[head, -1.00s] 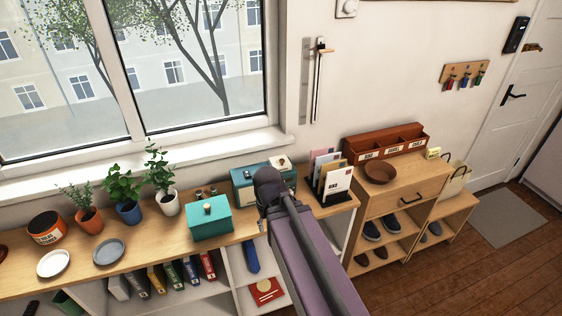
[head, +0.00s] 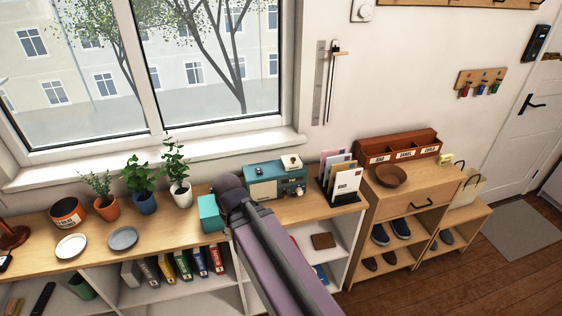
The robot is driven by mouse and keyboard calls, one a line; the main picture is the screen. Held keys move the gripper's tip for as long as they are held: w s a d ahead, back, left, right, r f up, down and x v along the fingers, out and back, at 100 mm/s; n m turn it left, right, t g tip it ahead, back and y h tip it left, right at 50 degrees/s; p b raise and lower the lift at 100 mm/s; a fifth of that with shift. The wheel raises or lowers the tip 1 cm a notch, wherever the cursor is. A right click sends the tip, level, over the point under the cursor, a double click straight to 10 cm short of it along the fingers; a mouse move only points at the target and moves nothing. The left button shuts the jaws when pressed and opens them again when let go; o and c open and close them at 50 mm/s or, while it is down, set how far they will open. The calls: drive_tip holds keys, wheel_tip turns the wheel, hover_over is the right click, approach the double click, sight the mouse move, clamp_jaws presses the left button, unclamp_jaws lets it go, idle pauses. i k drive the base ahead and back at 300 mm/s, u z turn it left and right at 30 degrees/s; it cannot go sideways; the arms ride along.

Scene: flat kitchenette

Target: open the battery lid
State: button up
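No battery lid can be made out. A teal radio (head: 262,188) with a cream front panel and dark knobs stands on the long wooden shelf top under the window. A small white object (head: 291,162) sits on top of it. A black remote-like object (head: 43,298) lies in the shelf's lower left compartment; its details are too small to tell. My purple-grey arm reaches up from the bottom middle, its dark rounded joint in front of a teal box (head: 208,214), hiding the box's right part. My gripper does not show.
A letter rack (head: 343,184) stands right of the radio. A shoe cabinet (head: 425,195) with a bowl (head: 391,176) is further right. Floor is open at lower right.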

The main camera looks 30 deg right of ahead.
sight(289, 163)
drive_tip(key=u, duration=0.35)
drive_tip(key=k, duration=1.2)
drive_tip(key=z, duration=0.75)
drive_tip(key=i, duration=1)
